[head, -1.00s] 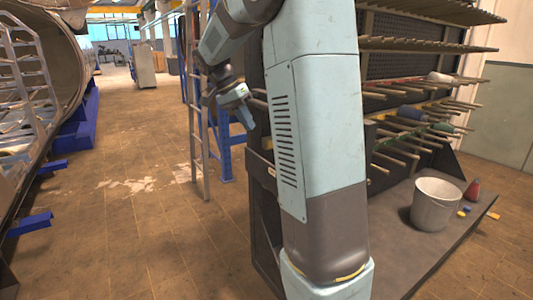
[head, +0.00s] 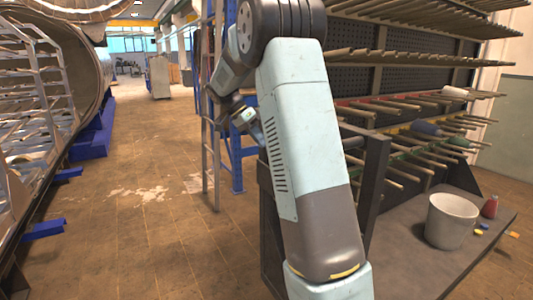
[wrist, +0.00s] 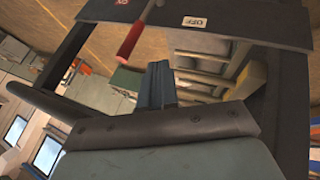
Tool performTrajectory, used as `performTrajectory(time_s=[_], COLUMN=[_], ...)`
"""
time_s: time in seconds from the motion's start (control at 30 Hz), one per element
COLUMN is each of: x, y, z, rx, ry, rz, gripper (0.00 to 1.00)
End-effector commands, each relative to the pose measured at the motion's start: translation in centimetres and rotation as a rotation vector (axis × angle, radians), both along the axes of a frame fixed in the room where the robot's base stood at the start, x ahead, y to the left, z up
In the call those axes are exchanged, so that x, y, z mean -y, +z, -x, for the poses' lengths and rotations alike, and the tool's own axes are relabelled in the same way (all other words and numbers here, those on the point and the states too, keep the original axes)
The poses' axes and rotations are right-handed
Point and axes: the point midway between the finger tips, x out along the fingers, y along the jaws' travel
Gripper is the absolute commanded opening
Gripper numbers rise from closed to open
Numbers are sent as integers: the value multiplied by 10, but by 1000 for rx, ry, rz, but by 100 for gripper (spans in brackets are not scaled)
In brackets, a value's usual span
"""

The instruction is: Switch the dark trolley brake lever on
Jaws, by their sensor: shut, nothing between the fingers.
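The dark trolley (head: 375,185) stands right of my arm in the head view, with rows of pegs. In the wrist view its dark plate (wrist: 240,35) runs across the top, with an OFF label (wrist: 195,22) and a red ON label (wrist: 122,2) at the top edge. In the head view my gripper (head: 258,135) shows left of the trolley; the lever is not discernible there.
A white bucket (head: 450,221) and a red bottle (head: 489,207) stand on the trolley's base. A ladder (head: 211,150) and a blue frame (head: 237,160) stand behind my gripper. The chamber (head: 65,85) is at left, with open brown floor (head: 130,235) between.

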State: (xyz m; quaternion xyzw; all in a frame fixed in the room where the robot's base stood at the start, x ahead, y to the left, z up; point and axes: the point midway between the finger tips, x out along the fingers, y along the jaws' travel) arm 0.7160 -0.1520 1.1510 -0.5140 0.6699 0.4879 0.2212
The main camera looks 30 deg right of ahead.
Motion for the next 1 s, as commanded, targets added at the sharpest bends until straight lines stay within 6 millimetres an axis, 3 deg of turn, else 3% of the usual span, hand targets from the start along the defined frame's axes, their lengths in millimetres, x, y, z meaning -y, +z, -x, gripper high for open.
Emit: performTrajectory(time_s=[0.53, 0.8, 1.0], x=[43, 50, 51], y=[-73, -73, -72], z=[35, 66, 72], rx=[-1, 1, 1], ry=[0, 2, 3], rz=[-1, -1, 0], gripper=[0, 0, 0])
